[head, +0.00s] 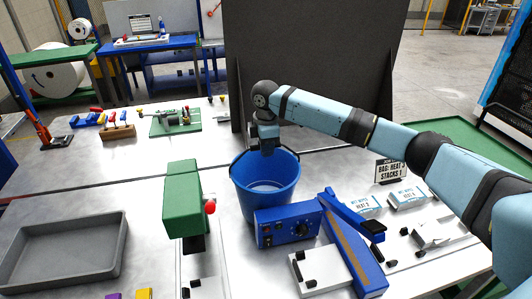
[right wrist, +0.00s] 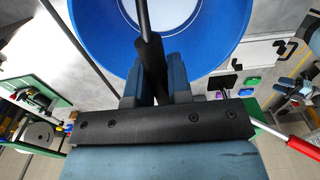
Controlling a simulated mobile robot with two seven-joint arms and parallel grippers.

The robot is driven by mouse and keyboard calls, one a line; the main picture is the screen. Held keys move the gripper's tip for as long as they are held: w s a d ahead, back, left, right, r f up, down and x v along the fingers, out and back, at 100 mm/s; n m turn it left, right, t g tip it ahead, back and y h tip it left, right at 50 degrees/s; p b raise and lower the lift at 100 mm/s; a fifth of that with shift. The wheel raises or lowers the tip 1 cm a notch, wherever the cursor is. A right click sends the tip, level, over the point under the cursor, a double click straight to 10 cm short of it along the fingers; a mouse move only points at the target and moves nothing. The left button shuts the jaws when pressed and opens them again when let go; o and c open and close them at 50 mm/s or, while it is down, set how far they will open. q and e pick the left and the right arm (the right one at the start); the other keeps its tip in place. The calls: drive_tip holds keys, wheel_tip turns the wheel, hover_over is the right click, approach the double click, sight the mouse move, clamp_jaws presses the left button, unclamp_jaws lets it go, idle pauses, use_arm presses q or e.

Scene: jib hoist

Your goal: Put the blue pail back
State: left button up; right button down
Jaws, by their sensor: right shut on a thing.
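The blue pail (head: 250,190) stands upright near the middle of the work table in the head view, with a pale bottom showing inside. Its blue wall (right wrist: 235,25) and pale inside fill the top of the right wrist view. My right gripper (head: 267,150) points down over the pail's mouth. In the right wrist view its fingers (right wrist: 156,85) are shut on a black bar, the pail's handle (right wrist: 146,25). The pail's lower part is hidden behind a blue control box, so I cannot tell whether it touches the table. My left gripper is not in view.
The blue control box (head: 287,226) and a blue sealer arm (head: 350,215) are close in front and right. A green block-shaped device (head: 183,200) with a red knob stands left. A grey tray (head: 65,245) is at front left. A dark panel (head: 315,55) rises behind.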

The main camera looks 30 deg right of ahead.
wheel_tip(320, 180, down, 2)
drive_tip(key=shift+f, duration=0.15)
drive_tip(key=c, duration=1.1)
unclamp_jaws()
drive_tip(key=shift+f, duration=0.1)
drive_tip(key=shift+o, duration=0.2)
